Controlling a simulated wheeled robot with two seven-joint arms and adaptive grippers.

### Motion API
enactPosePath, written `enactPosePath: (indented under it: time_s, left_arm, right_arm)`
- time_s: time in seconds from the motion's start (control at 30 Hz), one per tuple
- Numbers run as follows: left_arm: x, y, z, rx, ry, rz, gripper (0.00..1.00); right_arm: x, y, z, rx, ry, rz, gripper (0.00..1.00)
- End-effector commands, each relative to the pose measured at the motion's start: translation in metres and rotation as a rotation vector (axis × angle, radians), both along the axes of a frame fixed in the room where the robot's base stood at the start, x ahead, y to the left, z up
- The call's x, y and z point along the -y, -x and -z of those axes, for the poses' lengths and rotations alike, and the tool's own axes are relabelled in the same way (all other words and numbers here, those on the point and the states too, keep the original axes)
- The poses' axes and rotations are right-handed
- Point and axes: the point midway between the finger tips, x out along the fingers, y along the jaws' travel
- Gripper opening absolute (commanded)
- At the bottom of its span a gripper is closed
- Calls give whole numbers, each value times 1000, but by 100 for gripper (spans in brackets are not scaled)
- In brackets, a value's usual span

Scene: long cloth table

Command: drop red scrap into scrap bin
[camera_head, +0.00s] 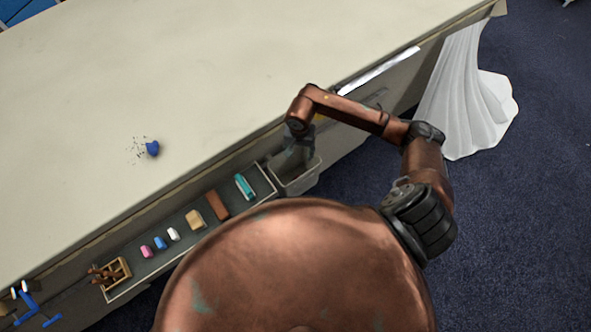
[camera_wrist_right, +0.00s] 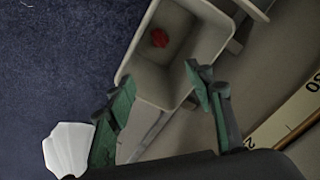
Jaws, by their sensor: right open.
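The red scrap (camera_wrist_right: 159,38) lies inside the scrap bin (camera_wrist_right: 142,55), on its floor, in the right wrist view. The bin is a grey open box. In the head view the bin (camera_head: 306,184) hangs at the table's near side, partly hidden by my arm, and the scrap cannot be made out there. My right gripper (camera_wrist_right: 160,74) is open and empty, with its green fingers spread above the bin's opening. In the head view the right gripper (camera_head: 299,152) points down over the bin. My left gripper is not in view.
A long tray (camera_head: 133,284) along the table's near side holds chalk-like blocks, a sponge, a brown block and a teal item. A blue lump (camera_head: 152,148) with dark crumbs lies on the otherwise clear tabletop.

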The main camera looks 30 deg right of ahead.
Motion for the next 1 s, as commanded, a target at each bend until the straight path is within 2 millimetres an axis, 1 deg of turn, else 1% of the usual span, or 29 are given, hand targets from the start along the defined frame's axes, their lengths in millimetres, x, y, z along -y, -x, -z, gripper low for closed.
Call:
enactPosePath:
  time_s: [0.13, 0.23, 0.37, 0.5, 0.6, 0.7, 0.83, 1.0]
  left_arm:
    - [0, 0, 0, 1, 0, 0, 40]
    - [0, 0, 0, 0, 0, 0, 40]
    - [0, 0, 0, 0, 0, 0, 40]
    - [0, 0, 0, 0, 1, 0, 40]
    - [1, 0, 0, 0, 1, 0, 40]
    - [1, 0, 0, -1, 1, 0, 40]
    - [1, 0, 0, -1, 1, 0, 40]
    - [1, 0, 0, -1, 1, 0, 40]
  right_arm:
    - [0, -1, -5, 2, 1, -1, 48]
    - [0, -2, -17, 4, 1, -2, 48]
    - [0, -2, -43, 6, 2, -3, 48]
    - [0, -1, -73, 5, 2, -2, 48]
    - [0, 0, -91, 4, 2, -2, 48]
    - [0, -1, -106, 4, 2, 0, 48]
    - [-1, 1, -116, 1, 1, -1, 48]
    - [-1, 1, -120, 0, 0, 0, 48]
